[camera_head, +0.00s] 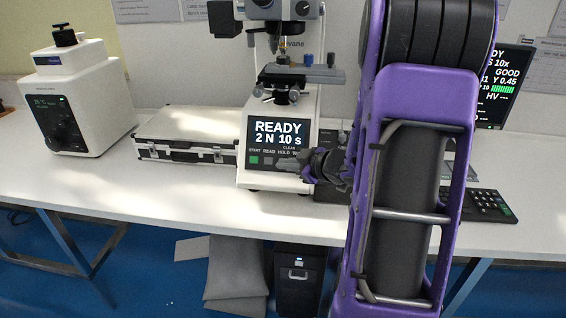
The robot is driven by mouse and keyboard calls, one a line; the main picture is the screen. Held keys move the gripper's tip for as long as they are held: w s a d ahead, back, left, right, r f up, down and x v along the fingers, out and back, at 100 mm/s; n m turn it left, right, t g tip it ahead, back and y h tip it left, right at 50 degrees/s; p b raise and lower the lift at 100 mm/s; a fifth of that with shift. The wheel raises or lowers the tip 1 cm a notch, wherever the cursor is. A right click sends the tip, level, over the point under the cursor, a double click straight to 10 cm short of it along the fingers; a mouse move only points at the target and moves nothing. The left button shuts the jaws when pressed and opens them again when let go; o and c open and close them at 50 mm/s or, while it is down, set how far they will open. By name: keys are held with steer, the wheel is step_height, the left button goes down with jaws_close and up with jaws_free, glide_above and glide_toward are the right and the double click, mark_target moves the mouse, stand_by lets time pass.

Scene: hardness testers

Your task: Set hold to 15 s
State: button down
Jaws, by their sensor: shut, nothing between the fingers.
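The hardness tester (290,100) is a white machine with a microscope head, standing on the bench in the middle. Its dark front panel (278,131) has a screen reading "READY 2 N 10 s". Below the screen is a row of labels: START, READ, HOLD and a partly hidden one, with CLEAR above. A green button (254,160) sits under START, and a grey button (268,161) is beside it. My gripper (284,163) is shut and empty, its tip close in front of the button row under HOLD. It hides the buttons there; I cannot tell whether it touches one.
A silver case (187,136) lies left of the tester, and a white machine with a dial (72,98) stands farther left. A monitor (503,88) and a keypad (490,206) are at the right, partly behind my arm. The bench front (130,190) is clear.

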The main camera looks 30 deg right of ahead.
steer(key=shift+w, duration=0.1)
steer(key=shift+w+d+f, duration=0.2)
steer(key=shift+d, duration=0.05)
stand_by(0.3)
steer(key=shift+w+d+f, duration=0.15)
steer(key=shift+w+f, duration=0.05)
steer(key=shift+w, duration=0.05)
stand_by(0.6)
steer(key=shift+s+r, duration=0.1)
steer(key=shift+s+a+r+p, duration=0.3)
steer(key=shift+s+a+p, duration=0.05)
steer(key=shift+s+p, duration=0.1)
stand_by(0.4)
steer(key=s+r, duration=0.1)
steer(key=s+a+p, duration=0.1)
steer(key=s+a+r+p, duration=0.1)
steer(key=shift+s+a+r, duration=0.25)
steer(key=shift+r, duration=0.05)
